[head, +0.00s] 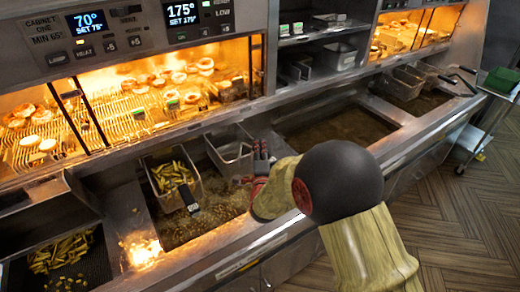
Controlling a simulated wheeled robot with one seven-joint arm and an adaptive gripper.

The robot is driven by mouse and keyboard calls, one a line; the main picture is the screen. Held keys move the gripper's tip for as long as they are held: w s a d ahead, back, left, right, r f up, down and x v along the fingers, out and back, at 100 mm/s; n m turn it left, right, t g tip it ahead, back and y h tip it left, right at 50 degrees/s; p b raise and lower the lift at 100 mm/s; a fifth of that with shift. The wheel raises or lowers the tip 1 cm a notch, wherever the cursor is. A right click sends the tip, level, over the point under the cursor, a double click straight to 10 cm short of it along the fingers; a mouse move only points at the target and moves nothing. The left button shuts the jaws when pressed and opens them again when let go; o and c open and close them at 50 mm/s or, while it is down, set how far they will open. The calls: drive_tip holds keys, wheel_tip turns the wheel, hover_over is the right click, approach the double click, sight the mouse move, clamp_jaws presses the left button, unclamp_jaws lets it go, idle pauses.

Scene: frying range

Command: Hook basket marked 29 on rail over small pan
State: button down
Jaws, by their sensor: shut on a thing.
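An empty wire basket (232,152) sits high at the back right of the left fryer pan (208,218), which holds bubbling oil. My gripper (261,158), red and black, is at the basket's right side and is shut, apparently on its handle; the grip itself is mostly hidden by the fingers. A second basket (151,180) with fries (172,176) stands to the left in the same pan, its black handle (188,198) toward the front. No number can be read on either basket. The rail cannot be made out clearly behind them.
A wider oil pan (335,128) lies right of my gripper, with more baskets (400,84) farther right. Fries lie in a bin (97,268) at the lower left. Lit food cabinets (150,95) rise behind. A cart with a green tray (501,80) stands far right.

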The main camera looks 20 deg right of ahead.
drive_tip(key=shift+f+b, duration=0.35)
drive_tip(key=shift+b, duration=0.15)
idle(0.3)
drive_tip(key=c, duration=1.6)
unclamp_jaws()
drive_tip(key=shift+c, duration=0.2)
drive_tip(key=v, duration=1.2)
